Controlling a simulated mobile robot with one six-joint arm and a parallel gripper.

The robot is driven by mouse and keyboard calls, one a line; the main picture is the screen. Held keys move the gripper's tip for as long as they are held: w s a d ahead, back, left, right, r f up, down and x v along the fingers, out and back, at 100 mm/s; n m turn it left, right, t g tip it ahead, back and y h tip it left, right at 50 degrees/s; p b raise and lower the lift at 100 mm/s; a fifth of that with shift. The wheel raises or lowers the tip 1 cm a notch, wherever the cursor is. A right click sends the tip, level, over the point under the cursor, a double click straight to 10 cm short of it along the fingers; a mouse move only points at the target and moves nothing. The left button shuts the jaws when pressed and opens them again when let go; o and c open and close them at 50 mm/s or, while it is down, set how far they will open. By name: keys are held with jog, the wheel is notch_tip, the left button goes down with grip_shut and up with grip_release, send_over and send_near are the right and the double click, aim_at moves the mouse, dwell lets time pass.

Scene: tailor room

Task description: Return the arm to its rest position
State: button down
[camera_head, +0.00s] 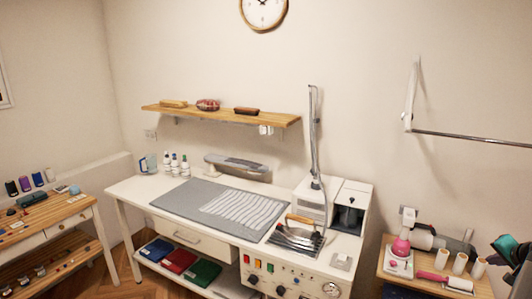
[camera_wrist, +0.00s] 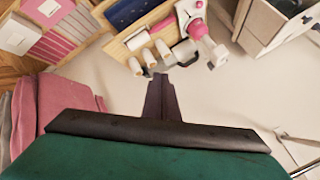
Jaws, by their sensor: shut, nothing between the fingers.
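My gripper (camera_wrist: 160,84) shows in the wrist view with its dark fingers together and nothing between them. It points toward the small wooden side table (camera_wrist: 130,42), which carries white spools (camera_wrist: 150,57) and a pink-and-white item (camera_wrist: 197,28). In the head view, a dark and green part of my arm shows at the right edge, above and beside the same side table (camera_head: 392,268). The rest of the arm is outside that picture.
A white ironing table (camera_head: 135,191) with a grey mat and an iron (camera_head: 298,234) stands in the middle. A wall-mounted metal rod (camera_head: 470,136) juts out at the right. Pink folded cloth (camera_wrist: 75,105) lies left of my gripper in the wrist view.

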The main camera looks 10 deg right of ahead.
jog(key=w+a+f+n+y+b, duration=0.1)
jog(key=w+a+f+n+y, duration=0.1)
jog(key=w+a+f, duration=0.6)
jog(key=w+a+f+n+y+b, duration=0.1)
jog(key=w+a+f+y+b, duration=0.1)
jog(key=w+a+f, duration=0.7)
jog(key=s+a+f+n+g+y+b, duration=0.1)
jog(key=a+f+n+g, duration=0.1)
jog(key=a+f, duration=1.05)
jog(key=s+a+f+n+g+y+b, duration=0.1)
jog(key=a+f+n+g+y+b, duration=0.1)
jog(key=a+f, duration=1)
jog(key=s+a+f+n+g+b, duration=0.1)
jog(key=s+a+f+g, duration=0.1)
jog(key=s+a+f, duration=0.5)
jog(key=s+a+f+n+g, duration=0.2)
jog(key=s+a, duration=0.2)
jog(key=a, duration=0.5)
jog(key=s+a+f+n+g+b, duration=0.1)
jog(key=s+a+f+g, duration=0.1)
jog(key=s+a+f, duration=0.5)
jog(key=s+a+f+n+g+h+b, duration=0.1)
jog(key=s+n+g, duration=0.3)
jog(key=s, duration=1.4)
jog(key=shift+a+f+h, duration=0.15)
jog(key=shift+a+h, duration=0.35)
jog(key=shift+h, duration=0.4)
